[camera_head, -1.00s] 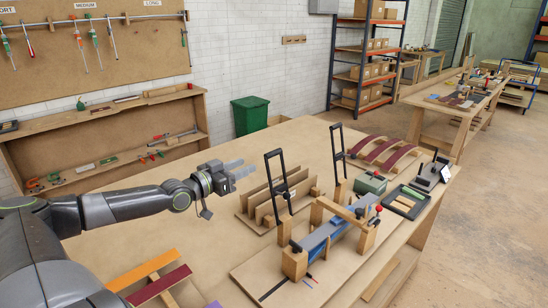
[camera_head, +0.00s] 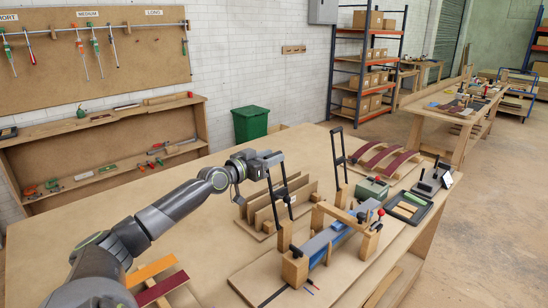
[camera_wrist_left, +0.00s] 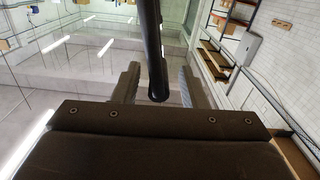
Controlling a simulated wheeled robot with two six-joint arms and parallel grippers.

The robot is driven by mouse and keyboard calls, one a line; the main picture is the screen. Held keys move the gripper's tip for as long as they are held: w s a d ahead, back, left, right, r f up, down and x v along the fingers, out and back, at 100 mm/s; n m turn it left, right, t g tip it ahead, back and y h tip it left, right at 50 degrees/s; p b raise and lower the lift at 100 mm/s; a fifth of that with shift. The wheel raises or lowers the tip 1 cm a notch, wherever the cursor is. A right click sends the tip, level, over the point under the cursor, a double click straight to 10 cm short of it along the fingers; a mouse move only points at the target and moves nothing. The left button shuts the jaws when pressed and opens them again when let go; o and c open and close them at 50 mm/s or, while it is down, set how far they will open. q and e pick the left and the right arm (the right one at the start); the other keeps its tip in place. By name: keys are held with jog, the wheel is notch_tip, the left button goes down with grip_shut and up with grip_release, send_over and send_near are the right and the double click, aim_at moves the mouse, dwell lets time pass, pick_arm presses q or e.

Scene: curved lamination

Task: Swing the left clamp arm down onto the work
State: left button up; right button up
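The left clamp arm (camera_head: 281,190) is a black bar frame standing up, slightly tilted, at the left end of the wooden press fixture (camera_head: 294,268). The right clamp arm (camera_head: 338,152) also stands upright farther back. The work, with a blue side (camera_head: 321,250), lies low in the fixture. My left gripper (camera_head: 276,158) is at the top of the left clamp arm. In the left wrist view a black bar (camera_wrist_left: 154,45) stands between its two fingers (camera_wrist_left: 157,82), with gaps on both sides, so it is open. My right gripper is not in view.
A rack of upright boards (camera_head: 262,212) stands just behind the left clamp arm. A green box (camera_head: 371,189) and a dark tray (camera_head: 408,207) are at the right. Curved strips (camera_head: 384,157) lie behind. The left middle of the table (camera_head: 215,240) is clear.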

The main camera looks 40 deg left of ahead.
pick_arm(q)
jog(key=shift+w+d, duration=0.15)
jog(key=shift+w, duration=0.6)
grip_shut()
